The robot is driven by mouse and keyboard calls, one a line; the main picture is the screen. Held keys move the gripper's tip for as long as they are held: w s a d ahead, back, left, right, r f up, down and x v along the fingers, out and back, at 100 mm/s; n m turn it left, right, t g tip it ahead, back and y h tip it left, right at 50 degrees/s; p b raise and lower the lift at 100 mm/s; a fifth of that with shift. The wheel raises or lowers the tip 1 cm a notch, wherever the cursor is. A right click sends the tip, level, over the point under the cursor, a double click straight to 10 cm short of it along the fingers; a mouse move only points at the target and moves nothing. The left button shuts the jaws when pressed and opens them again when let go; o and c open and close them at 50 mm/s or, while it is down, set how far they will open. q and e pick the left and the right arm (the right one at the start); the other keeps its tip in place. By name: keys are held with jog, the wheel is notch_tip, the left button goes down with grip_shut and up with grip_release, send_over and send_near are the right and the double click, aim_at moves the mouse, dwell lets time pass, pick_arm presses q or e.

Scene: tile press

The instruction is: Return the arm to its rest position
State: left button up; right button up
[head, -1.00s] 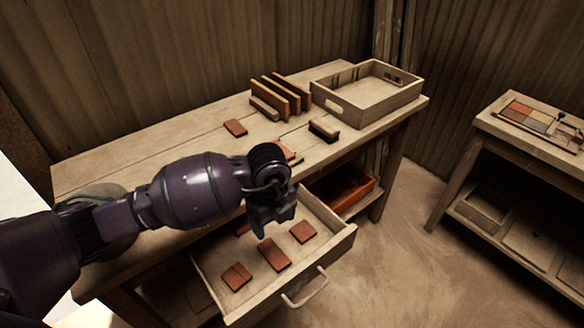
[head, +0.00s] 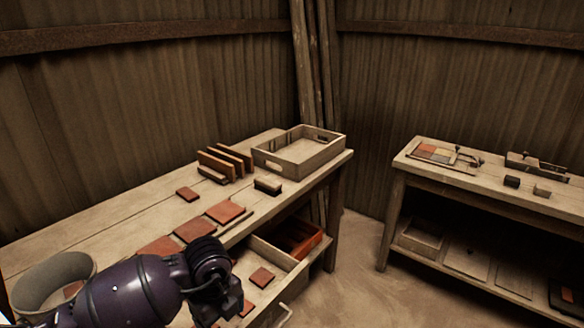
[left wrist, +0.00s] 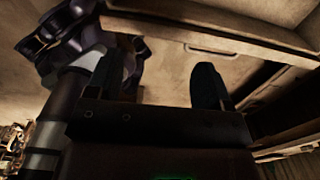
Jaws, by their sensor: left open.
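My left arm comes in from the lower left of the head view, and its gripper (head: 228,306) is low, in front of the workbench and over the open drawer (head: 270,252). In the left wrist view the two dark fingers of the left gripper (left wrist: 165,84) stand apart with nothing between them. Dark parts of my own body show at the left of that view. The drawer front with its handle (left wrist: 210,50) is beyond the fingers. My right gripper is not in view.
The workbench (head: 120,213) holds red tiles (head: 225,211), a brush (head: 268,186), a rack (head: 226,162), a wooden tray (head: 300,152) and a round bin (head: 50,285). A red tile (head: 262,277) lies in the drawer. A second bench (head: 490,193) stands at right, with open floor between.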

pick_arm(q)
jog(key=s+d+f+m+g+h, duration=0.2)
jog(key=s+d+g+h, duration=0.1)
jog(key=s+d+h, duration=0.5)
jog(key=s+d+r+n+t+h, duration=0.2)
jog(key=d+r+t+h, duration=0.3)
jog(key=h, duration=0.4)
jog(key=w+a+f+n+t+y, duration=0.1)
jog(key=a+f+n+t+y, duration=0.1)
jog(key=a+n+t+y, duration=0.5)
jog(key=w+a+f+n+t+y, duration=0.2)
jog(key=a+n+t+y, duration=0.1)
jog(key=a+n+t, duration=0.7)
jog(key=s+a+f+n+g+y, duration=0.7)
jog(key=s+a+f+g, duration=0.1)
jog(key=s+f, duration=0.4)
jog(key=shift+s+a+f+n, duration=0.3)
jog(key=shift+a+f, duration=0.25)
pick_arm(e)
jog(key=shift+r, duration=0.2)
